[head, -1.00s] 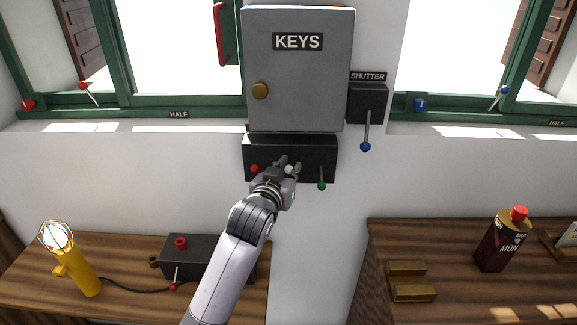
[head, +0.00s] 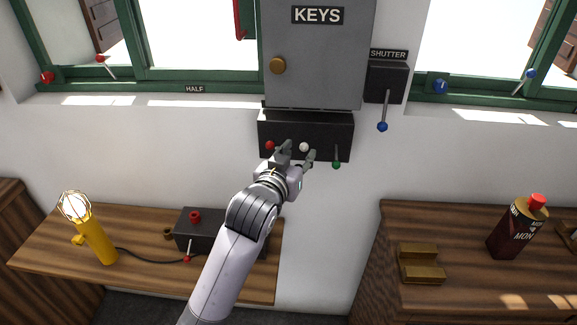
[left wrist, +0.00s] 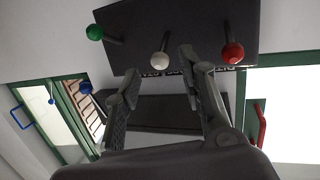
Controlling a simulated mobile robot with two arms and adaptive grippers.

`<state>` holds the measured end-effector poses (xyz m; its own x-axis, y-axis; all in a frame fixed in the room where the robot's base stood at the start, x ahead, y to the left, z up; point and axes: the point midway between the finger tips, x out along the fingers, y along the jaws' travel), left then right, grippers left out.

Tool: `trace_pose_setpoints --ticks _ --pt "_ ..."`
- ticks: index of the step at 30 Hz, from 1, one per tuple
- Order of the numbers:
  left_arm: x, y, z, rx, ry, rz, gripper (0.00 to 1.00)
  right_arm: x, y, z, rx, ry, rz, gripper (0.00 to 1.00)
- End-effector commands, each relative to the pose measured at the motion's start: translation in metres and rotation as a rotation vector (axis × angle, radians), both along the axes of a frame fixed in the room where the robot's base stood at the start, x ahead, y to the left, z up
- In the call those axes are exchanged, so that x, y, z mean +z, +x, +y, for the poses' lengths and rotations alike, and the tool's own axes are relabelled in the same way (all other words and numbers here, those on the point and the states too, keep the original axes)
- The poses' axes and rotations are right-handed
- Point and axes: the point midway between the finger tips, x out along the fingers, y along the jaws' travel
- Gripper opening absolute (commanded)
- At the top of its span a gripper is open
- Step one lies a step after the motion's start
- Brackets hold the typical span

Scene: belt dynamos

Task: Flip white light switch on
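The white-knobbed switch (head: 304,147) sits mid-way on a dark switch box (head: 263,128) under the key cabinet. Its knob is about level with the red knob (head: 270,145) and higher than the green knob (head: 336,164). My left gripper (head: 297,153) is open just in front of the box, with a finger to each side of the white knob and a little below it. In the left wrist view the white knob (left wrist: 160,59) shows between the spread fingertips, with no visible contact. My right gripper is not in view.
The grey KEYS cabinet (head: 317,60) hangs directly above, with the blue-knobbed SHUTTER lever (head: 382,127) to its right. Below left, a table (head: 140,219) carries a yellow lamp (head: 98,238) and a dark box (head: 192,232). A dark red bottle (head: 510,233) stands at right.

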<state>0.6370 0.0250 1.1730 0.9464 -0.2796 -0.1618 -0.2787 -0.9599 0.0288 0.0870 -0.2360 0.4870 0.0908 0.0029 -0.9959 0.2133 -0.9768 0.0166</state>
Motion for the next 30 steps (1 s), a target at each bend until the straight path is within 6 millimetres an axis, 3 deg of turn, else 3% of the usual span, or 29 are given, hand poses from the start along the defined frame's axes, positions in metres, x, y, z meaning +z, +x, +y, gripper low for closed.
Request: trace_pose_setpoints --ticks 6,12,27,30 --pt "0.007 -0.042 0.012 -0.001 0.001 0.0 0.38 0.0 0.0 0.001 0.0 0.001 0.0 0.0" --pt "0.01 -0.062 0.018 -0.001 0.001 0.001 0.38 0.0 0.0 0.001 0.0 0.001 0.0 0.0" --pt "0.011 -0.066 0.019 0.0 0.001 0.001 0.38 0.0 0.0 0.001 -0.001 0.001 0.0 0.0" --pt "0.001 -0.069 0.023 0.006 0.005 0.025 0.38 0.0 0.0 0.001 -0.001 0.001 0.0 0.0"
